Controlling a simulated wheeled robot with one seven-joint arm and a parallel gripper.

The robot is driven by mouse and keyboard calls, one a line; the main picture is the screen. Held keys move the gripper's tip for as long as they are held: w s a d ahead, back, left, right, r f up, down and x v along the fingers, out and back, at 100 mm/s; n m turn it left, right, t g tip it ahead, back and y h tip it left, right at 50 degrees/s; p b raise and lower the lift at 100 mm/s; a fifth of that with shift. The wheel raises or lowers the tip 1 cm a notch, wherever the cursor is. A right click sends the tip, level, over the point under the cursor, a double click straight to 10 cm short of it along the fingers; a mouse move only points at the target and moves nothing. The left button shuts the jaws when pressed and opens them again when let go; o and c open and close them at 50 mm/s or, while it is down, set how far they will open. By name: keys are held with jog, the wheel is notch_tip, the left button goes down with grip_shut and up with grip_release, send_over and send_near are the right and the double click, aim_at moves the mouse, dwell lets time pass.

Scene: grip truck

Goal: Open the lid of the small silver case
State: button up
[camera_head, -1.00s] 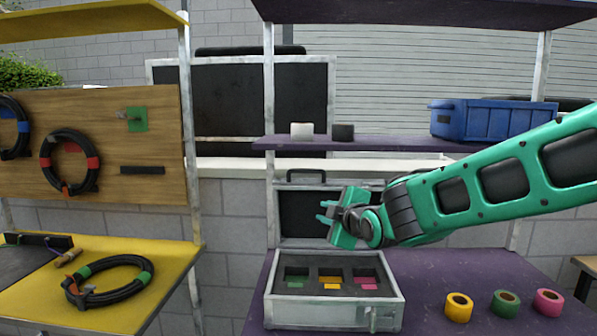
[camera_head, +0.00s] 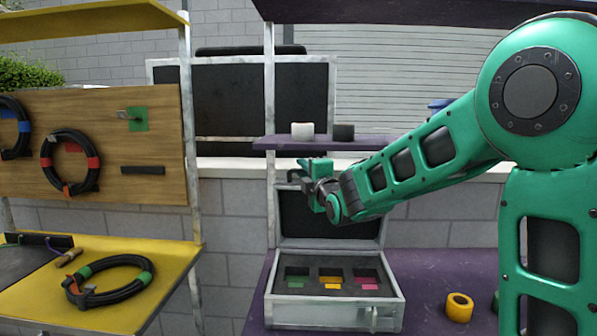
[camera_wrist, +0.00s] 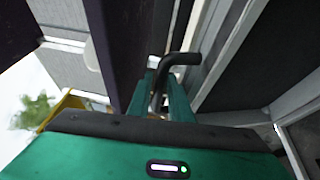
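The small silver case (camera_head: 285,314) stands on the purple table. Its lid (camera_head: 382,229) is raised about upright at the back of the case, with the black lining (camera_head: 305,225) showing. The tray holds green, yellow and pink pieces in cutouts. My gripper (camera_head: 303,176) is at the lid's top edge, by the dark handle, and covers part of it. In the wrist view a bent black bar (camera_wrist: 178,60), seemingly this handle, rises between the two green fingers (camera_wrist: 163,95). Whether they press on it is not clear.
Yellow (camera_head: 459,307) and green (camera_head: 495,301) tape rolls stand to the right of the case; my arm hides more there. A purple shelf (camera_head: 365,142) with a white block (camera_head: 302,131) and a dark block (camera_head: 343,132) is just above the gripper. A metal post (camera_head: 270,190) stands at left.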

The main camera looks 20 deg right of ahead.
jog(key=shift+w+a+r, duration=0.1)
jog(key=shift+w+a, duration=0.05)
jog(key=shift+w, duration=1.05)
jog(key=shift+c, duration=0.6)
grip_shut()
jog(key=w, duration=0.1)
jog(key=w+d, duration=0.1)
jog(key=shift+w+f, duration=0.2)
jog(key=shift+w, duration=0.2)
jog(key=shift+o, duration=0.6)
grip_release()
jog(key=shift+f, duration=0.15)
